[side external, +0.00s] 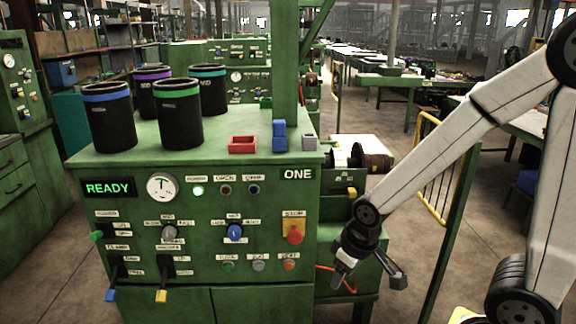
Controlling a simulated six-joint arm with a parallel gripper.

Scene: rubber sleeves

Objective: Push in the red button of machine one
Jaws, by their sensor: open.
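Machine one is a green cabinet (240,295) marked ONE, with a lit READY display. A large round red button (295,237) sits on a yellow plate at the right of its front panel. A smaller red button (289,265) sits below it, at the right end of a row of small buttons. My gripper (370,281) hangs to the right of the panel and lower than the large red button, apart from both. Its two fingers are spread, with nothing seen between them.
Several black sleeves (181,118) with coloured rims stand on the cabinet top, beside a red tray (242,145) and a blue block (279,135). The panel also bears a gauge (162,187), a blue knob (235,231) and levers. A yellow railing (428,170) stands behind my arm.

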